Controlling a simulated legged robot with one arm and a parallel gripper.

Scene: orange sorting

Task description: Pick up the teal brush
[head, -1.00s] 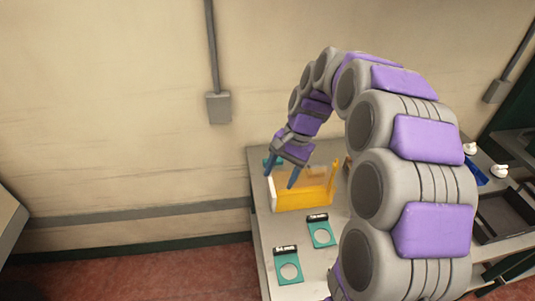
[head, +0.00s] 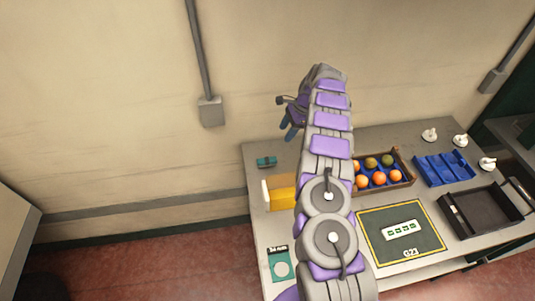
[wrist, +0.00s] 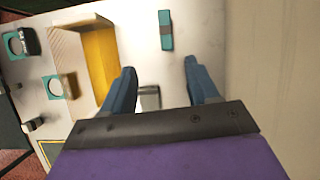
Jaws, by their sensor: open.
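The teal brush (head: 266,161) lies on the table near its back left corner, by the wall. It also shows in the wrist view (wrist: 166,30), beyond the fingertips and roughly in line with the gap between them. My gripper (head: 290,132) is open and empty, raised above the back of the table to the right of the brush. In the wrist view my gripper (wrist: 160,66) has its two blue fingers spread wide, apart from the brush.
A yellow and white holder (head: 281,199) stands in front of the brush. A crate of oranges (head: 408,168), a blue tray (head: 444,168), a dark tray (head: 482,222) and a dark mat (head: 375,230) lie to the right. The wall (wrist: 268,60) is close. A grey object (wrist: 149,97) shows between my fingers.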

